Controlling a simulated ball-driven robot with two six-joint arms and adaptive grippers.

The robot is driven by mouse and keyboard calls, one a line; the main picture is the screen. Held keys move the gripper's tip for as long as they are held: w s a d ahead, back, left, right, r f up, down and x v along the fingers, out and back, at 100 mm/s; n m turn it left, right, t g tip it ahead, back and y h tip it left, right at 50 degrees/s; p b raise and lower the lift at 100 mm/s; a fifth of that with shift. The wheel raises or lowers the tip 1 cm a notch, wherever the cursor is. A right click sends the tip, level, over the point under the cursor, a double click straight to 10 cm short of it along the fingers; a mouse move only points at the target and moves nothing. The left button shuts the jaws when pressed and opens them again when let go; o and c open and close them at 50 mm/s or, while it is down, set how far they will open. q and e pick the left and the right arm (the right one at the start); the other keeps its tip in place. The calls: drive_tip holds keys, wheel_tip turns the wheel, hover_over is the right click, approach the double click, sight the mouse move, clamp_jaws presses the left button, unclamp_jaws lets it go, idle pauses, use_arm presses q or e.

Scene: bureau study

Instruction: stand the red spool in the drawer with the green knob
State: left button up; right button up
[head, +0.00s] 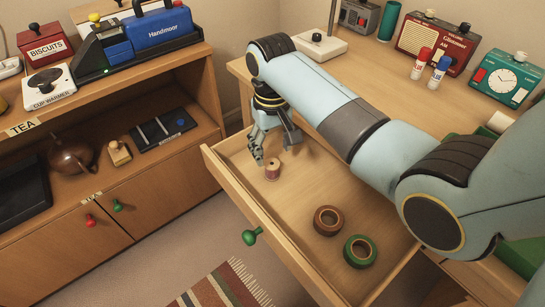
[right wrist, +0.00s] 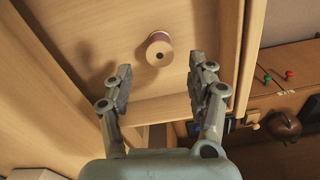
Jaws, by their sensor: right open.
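The drawer with the green knob (head: 250,237) is pulled open from the desk, and its wooden floor (head: 300,195) shows. The red spool (head: 272,172), dull red with pale ends, stands upright on that floor near the left end. My right gripper (head: 276,152) is open just behind and above the spool. In the right wrist view the spool (right wrist: 159,46) shows its round pale end with a dark hole. It lies between the lines of the two spread fingers (right wrist: 160,66), beyond the tips, apparently touching neither. My left gripper is not in view.
A brown tape roll (head: 328,220) and a green tape roll (head: 360,251) lie further right in the drawer. The desk top (head: 375,75) holds a radio (head: 436,40), a clock (head: 504,78) and two glue bottles (head: 430,66). A cabinet (head: 60,235) stands at left.

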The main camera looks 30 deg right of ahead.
sight(272, 164)
drive_tip(key=shift+r+p, duration=0.3)
drive_tip(key=shift+r, duration=1.7)
